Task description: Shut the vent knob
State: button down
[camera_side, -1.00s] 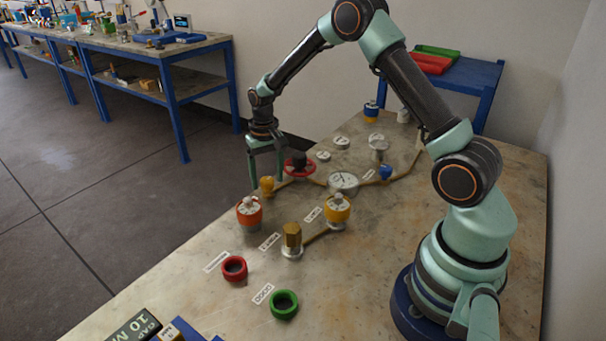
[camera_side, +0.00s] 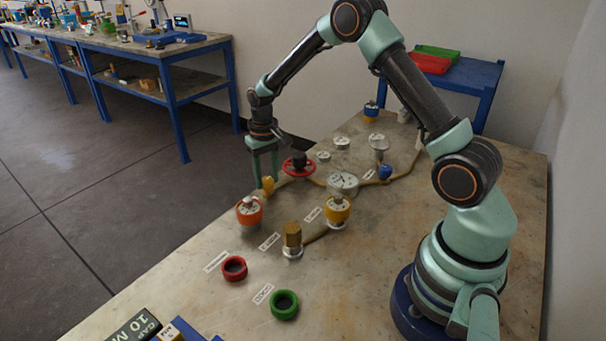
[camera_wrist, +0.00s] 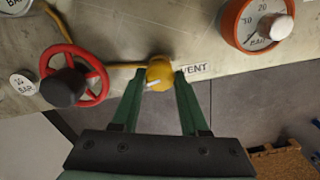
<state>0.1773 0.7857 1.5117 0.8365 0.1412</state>
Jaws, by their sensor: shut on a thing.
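The vent knob (camera_wrist: 159,74) is yellow with a white line on its face, and sits next to the VENT label (camera_wrist: 194,68) in the wrist view. In the side view the knob (camera_side: 268,186) is at the table's left edge, partly behind a finger. My gripper (camera_wrist: 160,80) has its two green fingers on either side of the knob and is shut on it. In the side view my gripper (camera_side: 265,180) points down over the knob. The small gaps at the fingertips are hard to make out.
A red handwheel (camera_side: 298,165) stands close to the right of my gripper. A white gauge (camera_side: 343,184) and brown pipes lie beyond.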

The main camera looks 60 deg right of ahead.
jog(key=n, duration=0.4)
jog(key=shift+d, duration=0.2)
jog(key=n, duration=0.8)
jog(key=shift+n+g, duration=0.3)
jog(key=shift+n, duration=1.7)
jog(key=shift+a, duration=0.1)
jog(key=shift+c, duration=2.1)
grip_release()
jog(key=shift+w+r, duration=0.1)
